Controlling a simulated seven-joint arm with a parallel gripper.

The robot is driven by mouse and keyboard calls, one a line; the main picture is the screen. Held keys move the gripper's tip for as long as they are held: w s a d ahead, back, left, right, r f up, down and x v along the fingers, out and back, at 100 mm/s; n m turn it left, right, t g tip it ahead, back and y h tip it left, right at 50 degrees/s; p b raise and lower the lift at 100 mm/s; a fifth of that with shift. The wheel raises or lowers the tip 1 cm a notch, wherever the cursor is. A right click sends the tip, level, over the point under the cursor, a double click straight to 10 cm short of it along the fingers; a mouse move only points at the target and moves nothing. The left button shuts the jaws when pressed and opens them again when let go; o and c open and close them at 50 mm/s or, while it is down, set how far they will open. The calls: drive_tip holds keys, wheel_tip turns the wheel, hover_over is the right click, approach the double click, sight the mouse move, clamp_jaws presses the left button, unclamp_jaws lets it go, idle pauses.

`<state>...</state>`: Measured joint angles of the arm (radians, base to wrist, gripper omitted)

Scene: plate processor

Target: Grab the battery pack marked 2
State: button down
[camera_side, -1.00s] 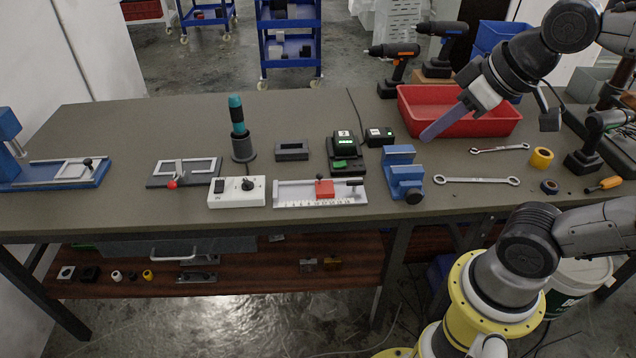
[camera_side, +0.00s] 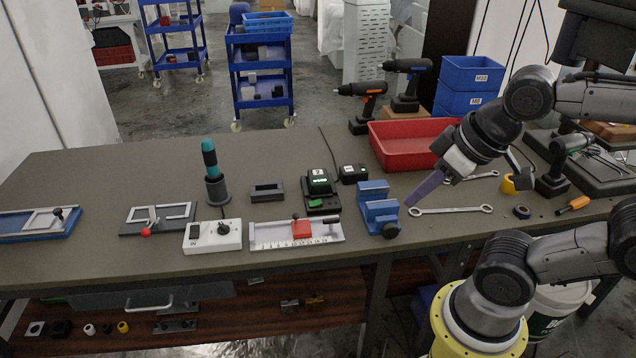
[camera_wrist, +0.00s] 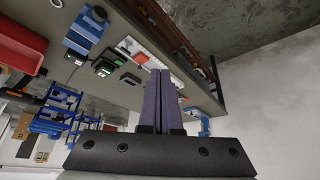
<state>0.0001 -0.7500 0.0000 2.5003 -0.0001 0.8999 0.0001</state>
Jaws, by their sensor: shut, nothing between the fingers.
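Two dark packs with white number labels and green lights stand on the table in the side view. The left pack (camera_side: 319,182) sits in a dark cradle with a green front part; its label looks like a 2, but is small. The smaller pack (camera_side: 353,174) sits right behind it, its number unclear. In the wrist view the cradled pack (camera_wrist: 104,67) appears left of the fingers. My gripper (camera_side: 411,204) is shut and empty, its purple fingers angled down just right of the blue vise (camera_side: 377,208). The fingers (camera_wrist: 162,72) show pressed together in the wrist view.
A red bin (camera_side: 405,160) stands behind the vise. A wrench (camera_side: 452,210) lies beside the fingers. A white-and-red slide gauge (camera_side: 296,233) lies in front of the packs, and a dark block (camera_side: 267,191) is to their left. Cordless drills (camera_side: 360,108) stand at the back.

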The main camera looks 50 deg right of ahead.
idle(0.4)
unclamp_jaws()
idle(0.4)
